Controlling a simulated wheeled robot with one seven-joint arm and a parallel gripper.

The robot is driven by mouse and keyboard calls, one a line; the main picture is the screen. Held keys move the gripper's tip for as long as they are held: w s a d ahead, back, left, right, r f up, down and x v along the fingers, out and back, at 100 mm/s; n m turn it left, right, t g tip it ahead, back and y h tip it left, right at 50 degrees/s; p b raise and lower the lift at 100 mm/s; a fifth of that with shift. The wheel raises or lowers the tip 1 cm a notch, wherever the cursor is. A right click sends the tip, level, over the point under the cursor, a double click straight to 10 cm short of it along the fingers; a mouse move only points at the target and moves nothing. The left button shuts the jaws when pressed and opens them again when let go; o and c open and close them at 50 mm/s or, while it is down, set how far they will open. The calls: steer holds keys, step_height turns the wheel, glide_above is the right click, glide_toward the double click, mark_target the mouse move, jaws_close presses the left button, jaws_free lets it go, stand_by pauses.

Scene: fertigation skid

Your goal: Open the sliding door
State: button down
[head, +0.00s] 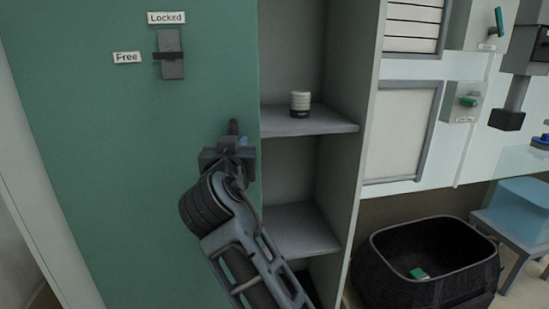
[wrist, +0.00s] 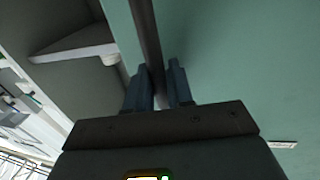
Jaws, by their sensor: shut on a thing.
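The green sliding door (head: 100,140) fills the left of the head view, with open shelves showing beyond its right edge. A dark upright bar handle (wrist: 147,35) runs between my gripper's fingers in the wrist view; its top shows in the head view (head: 233,127). My gripper (wrist: 158,78) is shut on the handle; in the head view (head: 232,148) it is near the door's right edge, and my wrist hides most of the handle. A grey latch (head: 170,66) is on the door's upper part, its dark crossbar level, beside the "Free" label (head: 127,57) and below "Locked" (head: 166,17).
A white and black jar (head: 300,104) stands on the upper shelf (head: 310,122), above a lower shelf (head: 305,230). A black basket (head: 385,285) with a green item inside stands right of the cabinet. Wall switches and panels are farther right.

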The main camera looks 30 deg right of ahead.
steer(key=shift+w+a+b, duration=0.15)
steer(key=shift+w+a, duration=0.05)
steer(key=shift+a, duration=0.55)
steer(key=shift+w+a+b, duration=0.2)
steer(key=shift+w+a, duration=0.05)
steer(key=shift+a, duration=0.45)
steer(key=shift+w+a+b, duration=0.15)
steer(key=shift+w+a, duration=0.05)
steer(key=shift+a, duration=0.55)
steer(key=c, duration=1.2)
jaws_free()
steer(key=shift+p+v, duration=0.35)
steer(key=shift+v, duration=3.5)
steer(key=shift+f, duration=0.15)
